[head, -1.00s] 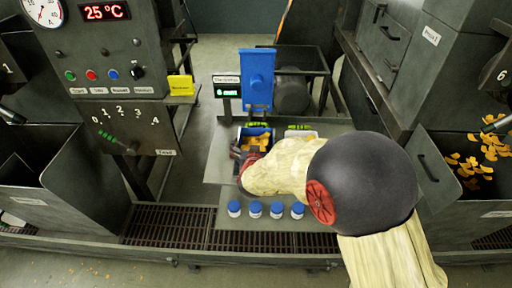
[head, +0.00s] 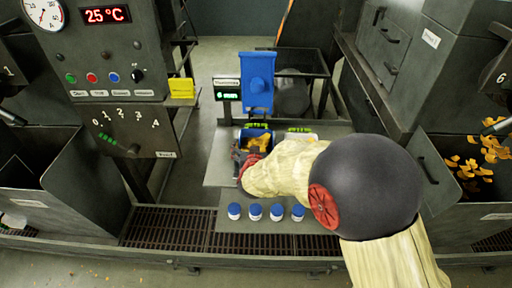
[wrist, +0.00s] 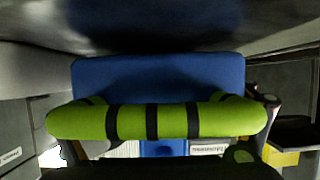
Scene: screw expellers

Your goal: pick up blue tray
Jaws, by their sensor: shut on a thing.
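The blue tray (head: 258,132) stands on the grey platform below the blue upright panel and holds orange-yellow chips (head: 259,142). A green handle shows at its far end; my arm and gripper cover its near side. My gripper (head: 243,158) is at the tray's near left part and is shut on it. In the wrist view the blue tray wall (wrist: 158,72) fills the middle, with a green, black-banded handle (wrist: 180,121) across it. The fingertips are not clearly visible there, so the exact grip point is hidden.
Several white jars with blue lids (head: 255,212) stand in a row in front of the tray. Another container with a green handle (head: 300,129) is just right of it, partly hidden by my arm. The thickness display (head: 227,90) and blue panel (head: 257,82) stand behind.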

